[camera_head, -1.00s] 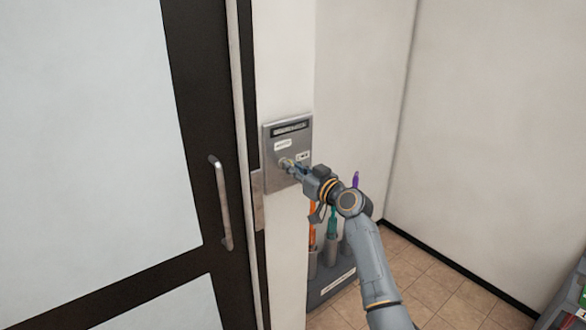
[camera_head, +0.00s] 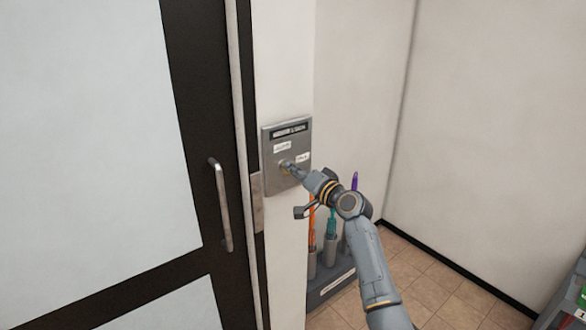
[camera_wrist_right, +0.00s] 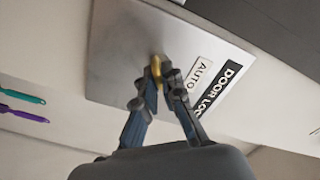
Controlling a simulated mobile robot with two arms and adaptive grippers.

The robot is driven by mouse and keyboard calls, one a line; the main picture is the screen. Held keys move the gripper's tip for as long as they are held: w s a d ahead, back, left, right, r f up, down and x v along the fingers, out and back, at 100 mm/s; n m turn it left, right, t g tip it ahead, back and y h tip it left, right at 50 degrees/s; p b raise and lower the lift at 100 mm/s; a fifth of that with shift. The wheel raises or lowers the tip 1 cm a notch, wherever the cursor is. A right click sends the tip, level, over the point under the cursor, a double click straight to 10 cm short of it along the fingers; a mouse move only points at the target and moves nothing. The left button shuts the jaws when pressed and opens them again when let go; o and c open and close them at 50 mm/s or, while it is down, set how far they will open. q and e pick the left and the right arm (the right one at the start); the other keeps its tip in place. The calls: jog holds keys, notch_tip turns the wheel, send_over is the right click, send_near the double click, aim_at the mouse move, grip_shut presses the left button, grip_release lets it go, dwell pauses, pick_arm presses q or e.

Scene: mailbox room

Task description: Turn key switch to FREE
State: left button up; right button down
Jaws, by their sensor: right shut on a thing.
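The key switch panel (camera_head: 273,171) is a grey metal plate on the white wall post, right of the door. It has a dark title strip and two small white labels. In the right wrist view the plate (camera_wrist_right: 115,45) shows labels reading "AUTO" and "DOOR LO...", the rest cut off. My right gripper (camera_head: 287,167) is at the plate's middle, shut on a brass-coloured key (camera_wrist_right: 157,70), which shows between its fingertips in the wrist view. The fingers hide much of the key and switch, so I cannot read which label it points to. My left gripper is not in view.
A dark-framed door (camera_head: 200,120) with pale panels and a metal handle (camera_head: 221,205) is left of the post. A grey rack (camera_head: 328,287) holding orange, teal and purple-handled items stands below my right arm. Tiled floor lies to the right.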

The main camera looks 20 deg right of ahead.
jog(key=m+p, duration=0.1)
jog(key=m, duration=0.3)
jog(key=shift+m+p, duration=0.3)
jog(key=shift+f+m+p, duration=0.1)
jog(key=shift+m+p, duration=0.5)
jog(key=shift+m, duration=0.9)
jog(key=c, duration=1.5)
grip_release()
jog(key=shift+d, duration=0.1)
jog(key=v, duration=1.2)
